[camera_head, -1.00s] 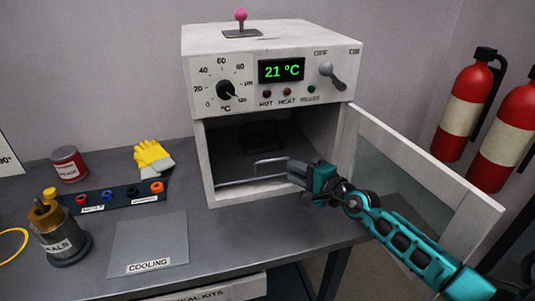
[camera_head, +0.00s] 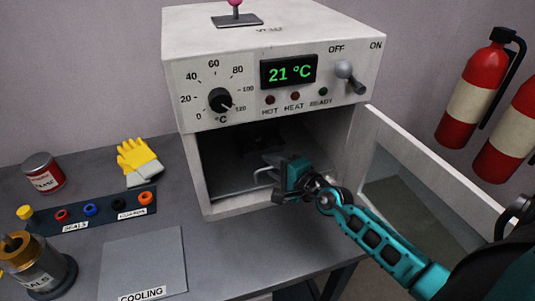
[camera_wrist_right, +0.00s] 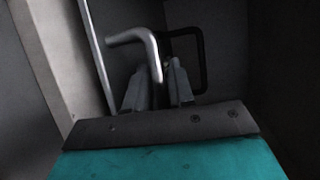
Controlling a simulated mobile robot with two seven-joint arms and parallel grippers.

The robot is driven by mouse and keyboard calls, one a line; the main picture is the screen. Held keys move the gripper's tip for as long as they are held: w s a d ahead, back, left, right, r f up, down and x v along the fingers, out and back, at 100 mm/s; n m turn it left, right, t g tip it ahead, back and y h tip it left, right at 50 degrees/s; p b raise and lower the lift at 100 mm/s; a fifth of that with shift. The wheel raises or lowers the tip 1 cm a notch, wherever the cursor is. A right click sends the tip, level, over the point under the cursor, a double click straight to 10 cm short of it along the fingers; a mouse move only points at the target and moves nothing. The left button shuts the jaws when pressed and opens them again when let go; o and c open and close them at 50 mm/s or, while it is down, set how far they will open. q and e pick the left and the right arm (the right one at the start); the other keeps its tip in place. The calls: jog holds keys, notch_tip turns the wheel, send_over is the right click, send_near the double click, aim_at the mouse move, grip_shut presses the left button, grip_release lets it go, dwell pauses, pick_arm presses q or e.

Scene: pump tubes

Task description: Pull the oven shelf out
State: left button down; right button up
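The oven (camera_head: 345,125) stands on the bench with its door (camera_head: 435,170) swung open to the right. Inside its dark chamber is the oven shelf (camera_head: 225,193), whose front edge lies low near the opening. The shelf's metal handle (camera_head: 263,173) sticks up at the front; in the right wrist view the handle (camera_wrist_right: 135,36) bends down between my fingertips. My right gripper (camera_head: 280,181) is in the oven opening at the handle. Its fingers (camera_wrist_right: 158,80) are close together, with only the handle bar between them, so they look shut on it. My left gripper is out of view.
The open door stands close to the right of my right arm. A grey cooling plate (camera_head: 145,260), a metal seals pot (camera_head: 35,265), a rack with coloured rings (camera_head: 105,211), gloves (camera_head: 139,160) and a red tin (camera_head: 43,173) are on the left. Red extinguishers (camera_head: 480,90) hang at right.

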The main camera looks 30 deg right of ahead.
jog(key=shift+w+a, duration=0.1)
jog(key=shift+w, duration=0.2)
jog(key=shift+c, duration=0.4)
grip_shut()
